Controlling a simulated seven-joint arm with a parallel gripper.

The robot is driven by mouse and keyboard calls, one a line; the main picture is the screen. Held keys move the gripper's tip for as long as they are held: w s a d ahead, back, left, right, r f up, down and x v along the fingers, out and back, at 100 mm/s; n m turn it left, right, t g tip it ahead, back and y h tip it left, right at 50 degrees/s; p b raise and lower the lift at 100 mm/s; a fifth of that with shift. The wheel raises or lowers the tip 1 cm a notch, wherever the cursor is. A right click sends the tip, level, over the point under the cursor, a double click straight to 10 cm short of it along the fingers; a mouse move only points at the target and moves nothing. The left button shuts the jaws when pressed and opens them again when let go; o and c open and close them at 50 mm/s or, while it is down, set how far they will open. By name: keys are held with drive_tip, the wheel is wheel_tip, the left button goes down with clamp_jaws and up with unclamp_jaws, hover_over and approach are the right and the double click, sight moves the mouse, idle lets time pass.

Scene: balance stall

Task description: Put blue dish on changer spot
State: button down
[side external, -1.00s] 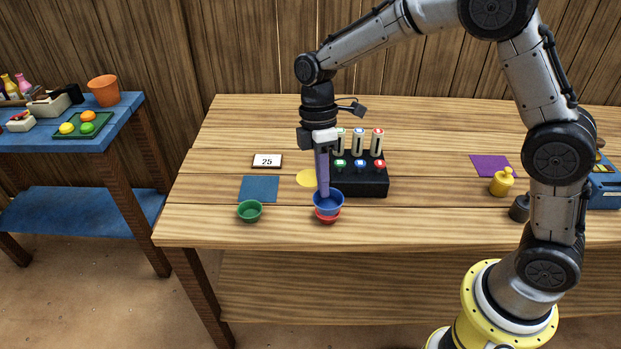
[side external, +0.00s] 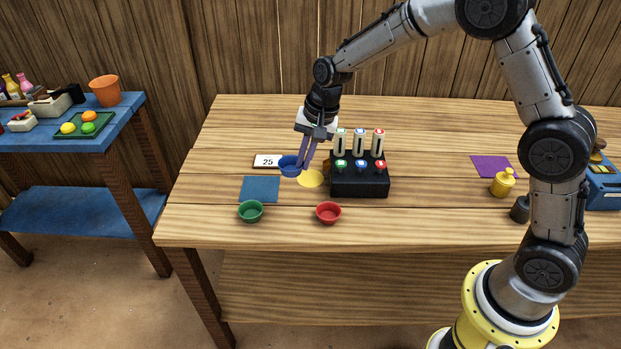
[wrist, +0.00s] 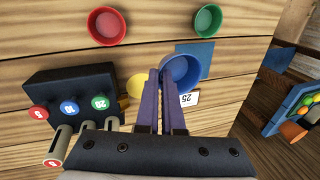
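The blue dish (side external: 289,167) is held by its rim in my gripper (side external: 303,166), which is shut on it with two purple fingers. In the side view it hangs above the table near the card marked 25 and the yellow round spot (side external: 312,179). In the wrist view the blue dish (wrist: 182,74) is right of the fingertips (wrist: 161,75) and partly covers the blue square and the card. The yellow spot (wrist: 136,85) is partly hidden behind the fingers there. I cannot tell from markings which spot is the changer spot; a blue square (side external: 259,189) and a purple square (side external: 490,166) also lie on the table.
A red dish (side external: 328,213) and a green dish (side external: 250,212) stand at the front. A black block (side external: 360,183) with coloured knobs and upright tubes is close right of my gripper. The card (side external: 266,161) stands behind the blue square. A yellow weight (side external: 502,183) is further right.

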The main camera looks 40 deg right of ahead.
drive_tip(key=w+d+f+m, duration=0.1)
drive_tip(key=d+m, duration=0.1)
drive_tip(key=w+d+f+m+h, duration=0.1)
drive_tip(key=d+f+m, duration=0.1)
drive_tip(key=d, duration=0.1)
drive_tip(key=w+d+f+m, duration=0.1)
drive_tip(key=d+f+m, duration=0.1)
drive_tip(key=d, duration=0.1)
drive_tip(key=shift+f+m+t+h, duration=0.2)
drive_tip(key=shift+m+t+h, duration=0.1)
drive_tip(key=shift+f, duration=2.45)
drive_tip(key=shift+f, duration=0.1)
drive_tip(key=c, duration=1.3)
unclamp_jaws()
